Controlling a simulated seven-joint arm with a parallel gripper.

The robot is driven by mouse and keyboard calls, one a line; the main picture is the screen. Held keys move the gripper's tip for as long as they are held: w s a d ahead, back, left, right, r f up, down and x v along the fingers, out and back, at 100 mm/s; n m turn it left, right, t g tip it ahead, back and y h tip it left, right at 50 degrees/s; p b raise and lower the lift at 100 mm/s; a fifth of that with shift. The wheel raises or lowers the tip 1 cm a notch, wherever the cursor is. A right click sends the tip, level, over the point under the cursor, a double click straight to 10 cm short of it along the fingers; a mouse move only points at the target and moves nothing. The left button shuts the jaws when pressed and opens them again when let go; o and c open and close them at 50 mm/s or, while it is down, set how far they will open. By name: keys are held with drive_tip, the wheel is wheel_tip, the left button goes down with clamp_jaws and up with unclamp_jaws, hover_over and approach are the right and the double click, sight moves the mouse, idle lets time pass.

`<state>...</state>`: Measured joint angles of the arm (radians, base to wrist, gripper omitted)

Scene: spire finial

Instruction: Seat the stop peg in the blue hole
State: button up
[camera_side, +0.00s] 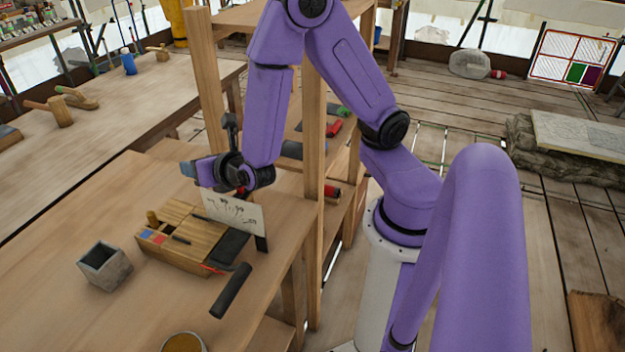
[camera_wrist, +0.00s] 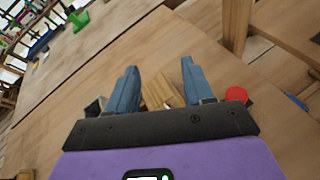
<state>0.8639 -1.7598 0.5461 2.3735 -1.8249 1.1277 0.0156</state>
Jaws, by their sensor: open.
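A wooden block (camera_side: 187,244) sits on the bench with a blue square (camera_side: 146,233) and a red square beside it on its near left end. A short wooden peg (camera_side: 152,217) stands upright at the block's left corner, and a thin dark peg (camera_side: 181,240) lies on its top. I cannot tell which one is the stop peg, and no hole opening is clear at the blue mark. My gripper (camera_side: 188,170) is open and empty, above and behind the block. In the wrist view its blue fingers (camera_wrist: 160,75) are apart, with part of the block (camera_wrist: 162,93) showing between them.
A grey square cup (camera_side: 105,266) stands left of the block. A black cylinder (camera_side: 231,290) lies in front of it on the right. A white card (camera_side: 235,213) stands behind the block, close under my wrist. A round tin (camera_side: 183,342) is at the front edge.

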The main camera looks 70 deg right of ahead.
drive_tip(key=s+d+r+m+g+h, duration=0.1)
drive_tip(key=s+d+m+g, duration=0.15)
drive_tip(key=s+m, duration=0.3)
drive_tip(key=s+d+r+m+g+h, duration=0.1)
drive_tip(key=s+d+r+m+g, duration=0.1)
drive_tip(key=s+m+g, duration=0.3)
drive_tip(key=s+a+m+g+y, duration=0.2)
drive_tip(key=s+a+m+y, duration=0.1)
drive_tip(key=s, duration=0.4)
drive_tip(key=s+a+r+m+g+y, duration=0.1)
drive_tip(key=s+a+m+g+y, duration=0.1)
drive_tip(key=s, duration=0.6)
drive_tip(key=shift+s+a+r+m+g+y, duration=0.35)
drive_tip(key=shift+m+g+y, duration=0.25)
drive_tip(key=shift+y, duration=0.3)
